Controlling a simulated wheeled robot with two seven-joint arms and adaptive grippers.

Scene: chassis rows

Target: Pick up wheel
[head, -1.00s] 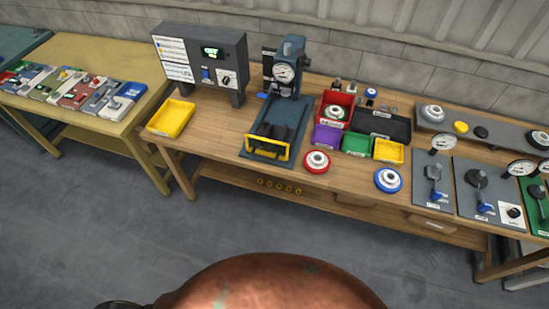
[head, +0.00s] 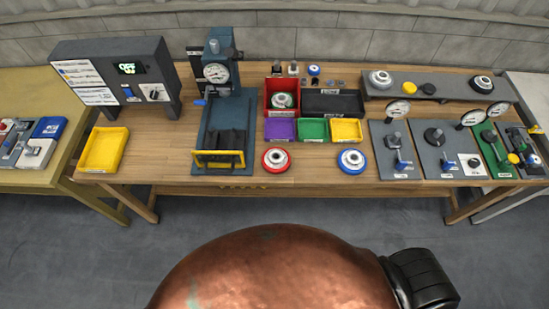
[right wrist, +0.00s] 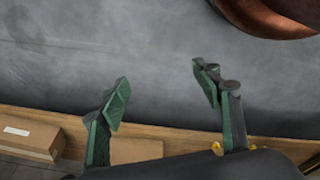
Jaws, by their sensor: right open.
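Two loose wheels lie flat near the front edge of the wooden bench (head: 320,178) in the head view. One is a red-rimmed wheel (head: 276,160) with a pale hub. The other is a blue-rimmed wheel (head: 352,161) to its right. A further wheel (head: 284,100) with a pale hub sits in the red bin (head: 281,84). My right gripper (right wrist: 158,100) shows in the right wrist view, its two green-edged fingers spread wide with nothing between them. It is apart from the wheels, which that view does not show. My left gripper is in no view.
Purple, green and yellow bins and a black tray (head: 332,103) stand behind the wheels. A blue press (head: 222,125) and a yellow tray (head: 104,150) are to the left. Gauge fixtures (head: 440,150) fill the right. A cardboard box (right wrist: 30,138) shows in the wrist view. The floor in front is clear.

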